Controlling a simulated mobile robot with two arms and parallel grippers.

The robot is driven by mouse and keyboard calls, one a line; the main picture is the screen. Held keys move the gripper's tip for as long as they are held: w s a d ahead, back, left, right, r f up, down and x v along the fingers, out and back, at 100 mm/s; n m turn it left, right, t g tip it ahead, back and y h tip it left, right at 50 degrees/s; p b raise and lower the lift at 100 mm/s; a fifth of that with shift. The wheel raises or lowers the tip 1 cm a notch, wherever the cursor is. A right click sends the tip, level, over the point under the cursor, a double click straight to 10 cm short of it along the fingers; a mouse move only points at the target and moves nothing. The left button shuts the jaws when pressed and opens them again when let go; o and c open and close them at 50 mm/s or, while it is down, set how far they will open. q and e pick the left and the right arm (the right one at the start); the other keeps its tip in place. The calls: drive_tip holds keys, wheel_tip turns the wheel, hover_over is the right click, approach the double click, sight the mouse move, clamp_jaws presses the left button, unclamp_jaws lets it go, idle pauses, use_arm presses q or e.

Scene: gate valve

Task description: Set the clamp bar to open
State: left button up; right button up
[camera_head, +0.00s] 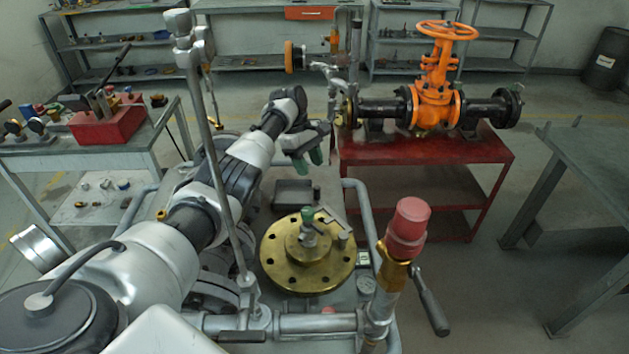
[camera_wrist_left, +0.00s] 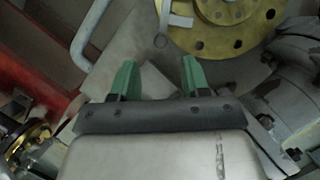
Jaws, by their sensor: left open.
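A grey clamp bar (camera_head: 333,226) lies on top of the round brass flange (camera_head: 275,262), beside a short upright post with a green top (camera_head: 308,217). In the left wrist view a grey bar-like part (camera_wrist_left: 176,18) lies across the brass flange (camera_wrist_left: 190,42) at the top edge and is cut off there. My left gripper (camera_head: 308,161) is above and beyond the flange, apart from the clamp bar. Its two green fingers (camera_wrist_left: 159,76) are spread, with nothing between them. My right gripper does not show.
A small dark box (camera_head: 294,193) lies behind the flange. Grey rails and a red-capped post (camera_head: 408,225) stand around it. Beyond is a red bench (camera_head: 425,150) with an orange gate valve (camera_head: 435,100). A side table (camera_head: 90,145) holds a red toolbox (camera_head: 108,120).

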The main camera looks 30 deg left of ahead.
use_arm(q)
drive_tip(key=shift+v, duration=1.55)
